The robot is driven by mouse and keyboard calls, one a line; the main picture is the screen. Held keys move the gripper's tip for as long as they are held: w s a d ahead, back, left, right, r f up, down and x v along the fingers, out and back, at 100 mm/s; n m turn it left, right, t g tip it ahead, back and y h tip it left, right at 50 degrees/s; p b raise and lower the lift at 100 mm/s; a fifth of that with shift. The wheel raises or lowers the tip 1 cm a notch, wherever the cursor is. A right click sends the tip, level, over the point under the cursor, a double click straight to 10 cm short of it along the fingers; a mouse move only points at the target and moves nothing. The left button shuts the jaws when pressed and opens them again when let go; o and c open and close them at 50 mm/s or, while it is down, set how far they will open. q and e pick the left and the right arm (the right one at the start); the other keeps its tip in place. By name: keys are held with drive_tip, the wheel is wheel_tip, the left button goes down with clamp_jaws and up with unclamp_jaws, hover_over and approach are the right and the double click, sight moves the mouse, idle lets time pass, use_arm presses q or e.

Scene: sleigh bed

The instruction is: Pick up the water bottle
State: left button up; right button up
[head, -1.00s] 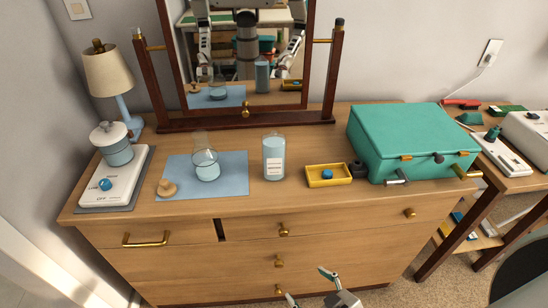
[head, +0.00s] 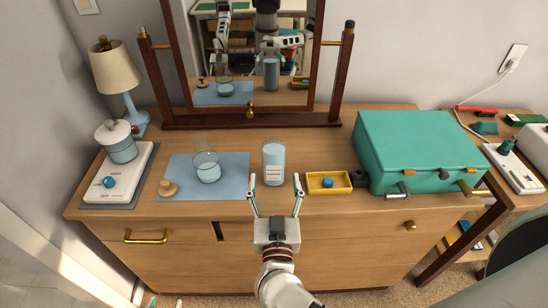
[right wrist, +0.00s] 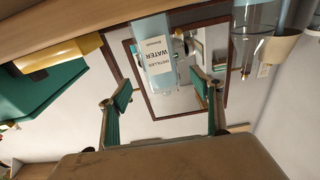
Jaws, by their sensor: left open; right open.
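The water bottle (head: 273,163) is a clear bottle with pale blue liquid and a white label, upright on the dresser top beside the blue mat. In the right wrist view the bottle (right wrist: 153,45) shows its WATER label beyond the fingers. My right gripper (head: 274,182) is open and empty at the dresser's front edge, with its fingertips pointing at the bottle, one toward each side. In the right wrist view the right gripper (right wrist: 160,88) has a wide gap between its fingers. Only the tips of my left gripper (head: 164,302) show at the bottom edge, spread apart.
A glass flask (head: 207,167) and a small tan knob-shaped object (head: 167,188) stand on the blue mat (head: 235,168) at left. A mirror (head: 205,91) stands behind.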

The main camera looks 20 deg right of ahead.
sight(274, 170)
drive_tip(key=shift+w+f+g, duration=0.3)
drive_tip(key=shift+f+g, duration=0.1)
drive_tip(key=shift+w+d, duration=0.15)
drive_tip(key=shift+w, duration=0.15)
drive_tip(key=shift+f+x, duration=0.1)
drive_tip(key=shift+x, duration=1.65)
drive_tip(key=shift+f+x, duration=0.15)
drive_tip(key=shift+x, duration=1.6)
drive_tip(key=c, duration=1.5)
